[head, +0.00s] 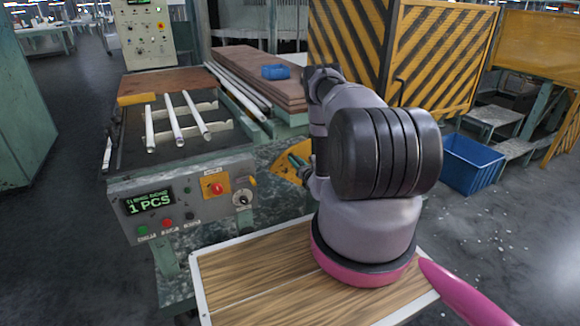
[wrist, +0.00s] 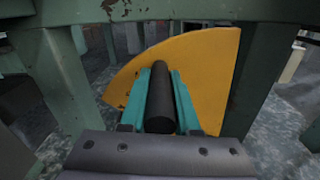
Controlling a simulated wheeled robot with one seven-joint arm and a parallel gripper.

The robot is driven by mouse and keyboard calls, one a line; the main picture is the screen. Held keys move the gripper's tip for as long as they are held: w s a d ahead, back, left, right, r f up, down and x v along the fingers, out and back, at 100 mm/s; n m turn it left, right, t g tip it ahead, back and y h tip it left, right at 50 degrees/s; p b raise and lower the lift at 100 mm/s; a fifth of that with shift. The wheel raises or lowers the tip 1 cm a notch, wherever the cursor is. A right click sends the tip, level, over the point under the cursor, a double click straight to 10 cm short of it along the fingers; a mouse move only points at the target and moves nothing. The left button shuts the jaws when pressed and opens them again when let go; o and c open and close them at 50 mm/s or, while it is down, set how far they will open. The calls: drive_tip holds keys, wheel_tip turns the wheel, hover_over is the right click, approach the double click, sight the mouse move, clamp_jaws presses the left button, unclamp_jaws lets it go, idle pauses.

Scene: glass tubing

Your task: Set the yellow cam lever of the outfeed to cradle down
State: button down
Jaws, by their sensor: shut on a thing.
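The yellow cam lever shows as a yellow quarter-round plate (wrist: 212,70) in the wrist view, below a green frame beam. A black round grip (wrist: 160,110) stands out in front of the plate. My gripper (wrist: 162,78) has its two teal fingers on either side of this grip and is shut on it. In the head view the yellow plate (head: 287,170) is partly hidden behind my arm, at the right side of the green machine. How the grip joins the plate is hidden.
The outfeed bed (head: 130,135) holds white tubes (head: 173,118) on pale supports. A control panel (head: 183,198) with a lit display reading 1 PCS faces me. A stack of brown boards (head: 262,75) lies behind. A blue crate (head: 472,162) and striped yellow cabinet (head: 437,55) stand right.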

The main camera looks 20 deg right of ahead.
drive_tip(key=d+m, duration=0.1)
drive_tip(key=d, duration=0.1)
drive_tip(key=d+r+m, duration=0.1)
drive_tip(key=d, duration=0.2)
drive_tip(key=d+r+m, duration=0.1)
drive_tip(key=d, duration=0.1)
drive_tip(key=shift+w+d+m, duration=0.1)
drive_tip(key=shift+d+m, duration=0.05)
drive_tip(key=shift+m, duration=0.15)
drive_tip(key=shift+d+r, duration=0.1)
drive_tip(key=shift+d, duration=0.8)
drive_tip(key=c, duration=0.7)
unclamp_jaws()
drive_tip(key=shift+o, duration=0.2)
drive_tip(key=s, duration=1)
drive_tip(key=shift+s+d, duration=0.2)
drive_tip(key=shift+s, duration=0.2)
